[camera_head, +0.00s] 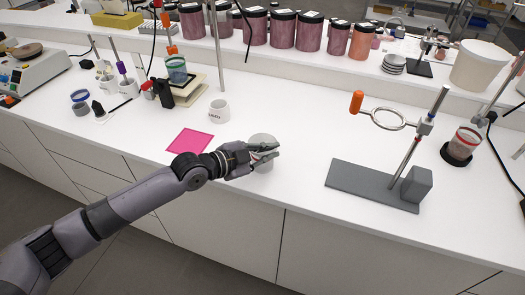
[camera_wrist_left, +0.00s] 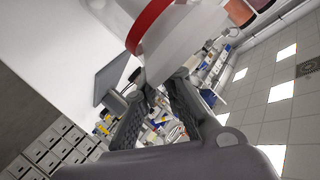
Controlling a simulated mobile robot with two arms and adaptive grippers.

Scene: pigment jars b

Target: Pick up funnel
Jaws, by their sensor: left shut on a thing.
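A pale, whitish round piece (camera_head: 262,138), which I take to be the funnel, is at my left gripper (camera_head: 268,153), close to the table's front edge. My left gripper is shut on it, and its fingers hide the middle of it. A paler part shows below the fingers. In the left wrist view a whitish body with a red band (camera_wrist_left: 175,48) fills the top, at the tips of the left gripper (camera_wrist_left: 165,88). Whether it stands on the table or is lifted, I cannot tell. My right gripper is not in view.
A ring stand (camera_head: 370,186) with an orange-knobbed ring stands to the right. A red-banded beaker (camera_head: 466,141) is farther right. A white mug (camera_head: 219,111) and a pink sheet (camera_head: 190,142) lie behind and left. The table between gripper and stand is clear.

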